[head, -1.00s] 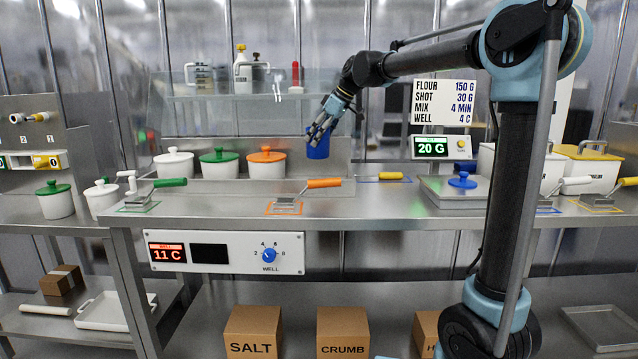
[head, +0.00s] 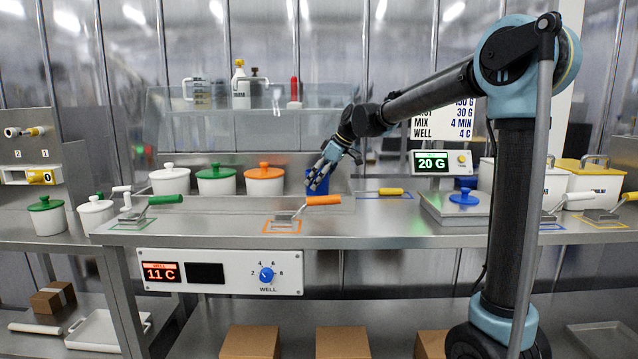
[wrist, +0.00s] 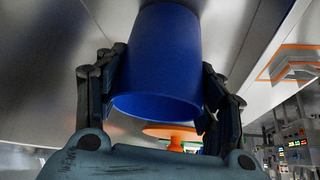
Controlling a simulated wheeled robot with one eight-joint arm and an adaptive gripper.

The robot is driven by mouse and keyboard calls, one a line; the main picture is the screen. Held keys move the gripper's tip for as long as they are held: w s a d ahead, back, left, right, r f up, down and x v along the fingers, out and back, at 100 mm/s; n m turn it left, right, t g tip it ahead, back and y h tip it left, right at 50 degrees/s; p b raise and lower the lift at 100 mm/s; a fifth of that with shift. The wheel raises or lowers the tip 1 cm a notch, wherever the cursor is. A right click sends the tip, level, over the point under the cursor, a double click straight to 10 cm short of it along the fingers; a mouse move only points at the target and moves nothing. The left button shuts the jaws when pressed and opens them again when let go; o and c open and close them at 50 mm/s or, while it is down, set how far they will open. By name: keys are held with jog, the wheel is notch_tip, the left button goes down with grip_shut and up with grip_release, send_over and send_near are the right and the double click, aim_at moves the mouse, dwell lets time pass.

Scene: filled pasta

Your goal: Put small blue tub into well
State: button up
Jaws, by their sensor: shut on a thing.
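The small blue tub (head: 317,187) is in my gripper (head: 322,176), just right of the orange-lidded tub (head: 264,180). In the wrist view the blue tub (wrist: 160,62) fills the space between the fingers, which press on both its sides. The well (head: 335,160) is the recessed strip at the back of the counter, where white-lidded (head: 170,180), green-lidded (head: 216,180) and orange-lidded tubs stand in a row. The blue tub is at about their height at the row's right end. I cannot tell whether its bottom touches anything.
An orange-handled scraper (head: 308,206) lies on the counter in front of the tub. A yellow-handled tool (head: 391,191) lies to the right. A scale (head: 455,207) with a blue lid on it stands farther right. The well display (head: 162,273) reads 11 C.

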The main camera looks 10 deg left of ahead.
jog(key=shift+f, duration=0.25)
jog(key=o, duration=1.4)
jog(key=v, duration=1.2)
jog(key=shift+r, duration=0.1)
jog(key=shift+s, duration=0.1)
